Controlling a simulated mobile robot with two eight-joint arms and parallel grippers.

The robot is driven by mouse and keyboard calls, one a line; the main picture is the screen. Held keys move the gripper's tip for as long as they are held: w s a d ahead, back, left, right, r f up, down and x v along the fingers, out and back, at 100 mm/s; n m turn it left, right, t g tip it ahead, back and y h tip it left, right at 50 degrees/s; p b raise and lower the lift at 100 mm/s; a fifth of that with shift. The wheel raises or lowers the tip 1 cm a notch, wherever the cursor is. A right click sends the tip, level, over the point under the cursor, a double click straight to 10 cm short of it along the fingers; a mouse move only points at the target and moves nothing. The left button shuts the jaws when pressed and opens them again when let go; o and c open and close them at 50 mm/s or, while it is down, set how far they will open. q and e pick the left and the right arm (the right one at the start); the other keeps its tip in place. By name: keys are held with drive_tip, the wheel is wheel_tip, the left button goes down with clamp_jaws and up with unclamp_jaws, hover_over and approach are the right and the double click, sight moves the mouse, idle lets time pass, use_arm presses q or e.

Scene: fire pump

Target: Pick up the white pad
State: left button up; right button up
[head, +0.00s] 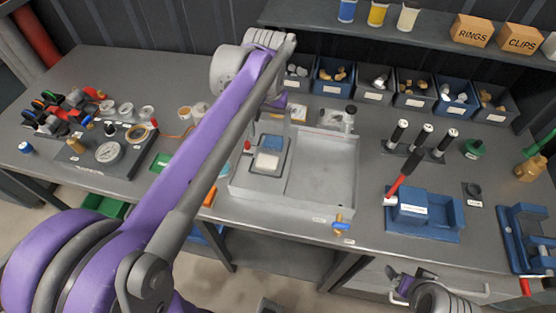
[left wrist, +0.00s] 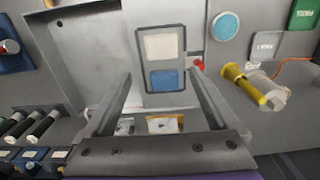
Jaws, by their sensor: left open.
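The white pad (head: 267,161) lies in a small dark-framed holder on the left part of a grey metal tray (head: 325,180). A blue pad (head: 271,143) lies beside it in the same holder. In the left wrist view the white pad (left wrist: 160,47) is above the blue pad (left wrist: 165,80). My left gripper (left wrist: 162,77) is open and empty over the holder, its two fingers spread either side of it and short of the white pad. In the head view my left arm hides much of that gripper.
A red knob (head: 247,146) stands just left of the holder. A blue fixture (head: 425,213) with a red-handled tool is to the right. Parts bins (head: 412,102) line the back. A dark board with a gauge (head: 108,152) is at left. The tray's right side is empty.

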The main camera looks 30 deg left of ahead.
sight(268, 158)
use_arm(q)
wheel_tip(268, 158, down, 10)
drive_tip(key=shift+s+a+r, duration=0.1)
drive_tip(key=shift+s+a, duration=0.05)
idle(0.3)
drive_tip(key=c, duration=1.1)
